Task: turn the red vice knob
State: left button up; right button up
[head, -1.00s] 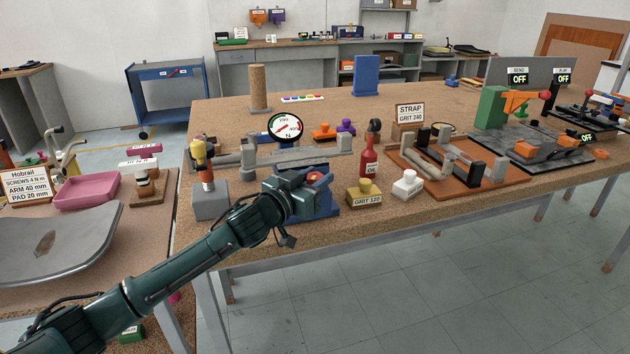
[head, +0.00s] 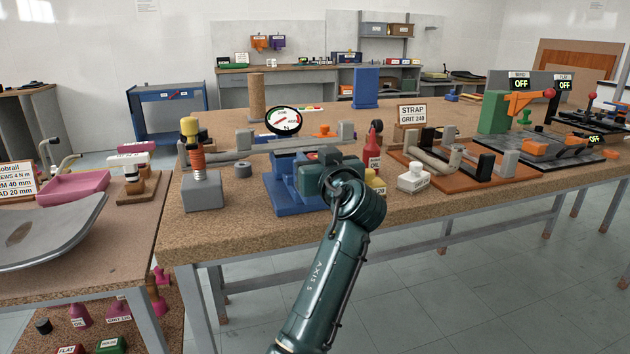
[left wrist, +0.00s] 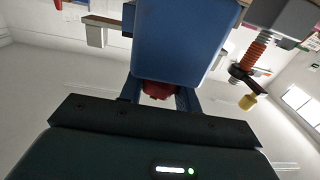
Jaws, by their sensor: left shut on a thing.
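The blue vice (head: 287,190) stands near the front edge of the wooden table. My left gripper (head: 318,172) is at its front right side, and its arm comes up from below. In the left wrist view, the red vice knob (left wrist: 158,90) sits between the two fingers of the left gripper (left wrist: 160,98), which is shut on it. The blue vice body (left wrist: 182,45) is directly beyond the knob. In the head view the knob is hidden behind my gripper. My right gripper is not in view.
A grey block with an orange spring and yellow knob (head: 194,155) stands left of the vice. A round dial (head: 284,121) stands behind.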

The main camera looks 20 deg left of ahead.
pick_arm(q)
jog(key=n+g+y+b, duration=0.2)
jog(key=n+g+y, duration=0.1)
jog(key=shift+w, duration=0.1)
jog(key=shift+r+n+g+y+b, duration=0.1)
jog(key=shift+n+g+y+b, duration=0.3)
jog(key=shift+g+y, duration=0.2)
jog(key=shift+r+n+g+y, duration=0.15)
jog(key=shift+n+g+y, duration=0.5)
jog(key=shift+g, duration=0.25)
jog(key=shift+a+n+g+y, duration=0.15)
jog(key=shift+n+g+y, duration=0.4)
jog(key=shift+n+g, duration=0.6)
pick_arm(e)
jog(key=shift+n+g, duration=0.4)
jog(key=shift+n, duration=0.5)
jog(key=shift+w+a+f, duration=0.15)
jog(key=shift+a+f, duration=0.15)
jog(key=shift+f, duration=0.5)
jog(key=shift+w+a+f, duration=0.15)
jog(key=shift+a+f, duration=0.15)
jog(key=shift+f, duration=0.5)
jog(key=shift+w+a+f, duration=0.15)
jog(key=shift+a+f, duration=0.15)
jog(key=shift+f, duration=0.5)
pick_arm(q)
jog(key=shift+g, duration=0.45)
jog(key=o, duration=1)
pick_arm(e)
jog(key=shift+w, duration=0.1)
